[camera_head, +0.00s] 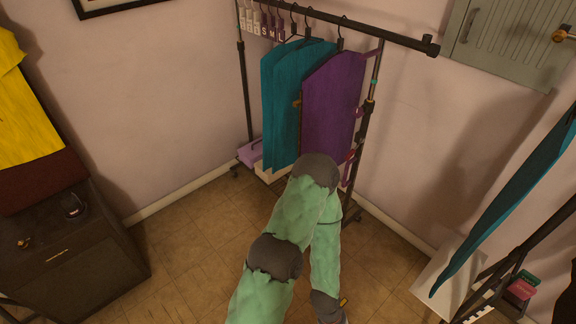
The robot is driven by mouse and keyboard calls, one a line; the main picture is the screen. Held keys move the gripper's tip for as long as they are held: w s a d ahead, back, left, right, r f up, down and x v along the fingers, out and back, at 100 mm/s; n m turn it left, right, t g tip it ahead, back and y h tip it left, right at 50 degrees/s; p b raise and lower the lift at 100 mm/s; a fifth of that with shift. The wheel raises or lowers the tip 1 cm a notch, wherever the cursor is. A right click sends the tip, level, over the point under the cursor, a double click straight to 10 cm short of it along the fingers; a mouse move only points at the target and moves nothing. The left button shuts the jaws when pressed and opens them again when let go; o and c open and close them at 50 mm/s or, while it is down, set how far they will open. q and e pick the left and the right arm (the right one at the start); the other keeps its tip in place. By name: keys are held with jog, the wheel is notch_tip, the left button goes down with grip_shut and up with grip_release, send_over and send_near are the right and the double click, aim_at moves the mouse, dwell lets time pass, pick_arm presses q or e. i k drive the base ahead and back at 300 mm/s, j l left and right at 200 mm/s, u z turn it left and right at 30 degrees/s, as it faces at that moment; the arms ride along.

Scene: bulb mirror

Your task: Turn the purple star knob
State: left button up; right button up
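I cannot make out a purple star knob in the head view. The purple things I see are a purple garment (333,105) on the clothes rack and small purple-pink pieces (350,155) along the rack's right post. One of my green padded arms (268,262) rises from the bottom edge, bends near the garment's lower edge and comes back down to a grey joint (325,305). I cannot tell which arm it is. No gripper fingers show.
The dark clothes rack (385,33) holds teal garments (290,95) beside the purple one. A dark cabinet (80,260) stands at left. A grey wall cabinet (510,40) hangs at upper right. Another rack with a teal garment (510,205) is at right. Tiled floor (195,245) is open at left centre.

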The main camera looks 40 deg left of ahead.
aim_at(358, 113)
jog(key=u, duration=1.45)
jog(key=i, duration=0.1)
jog(key=j+z, duration=0.05)
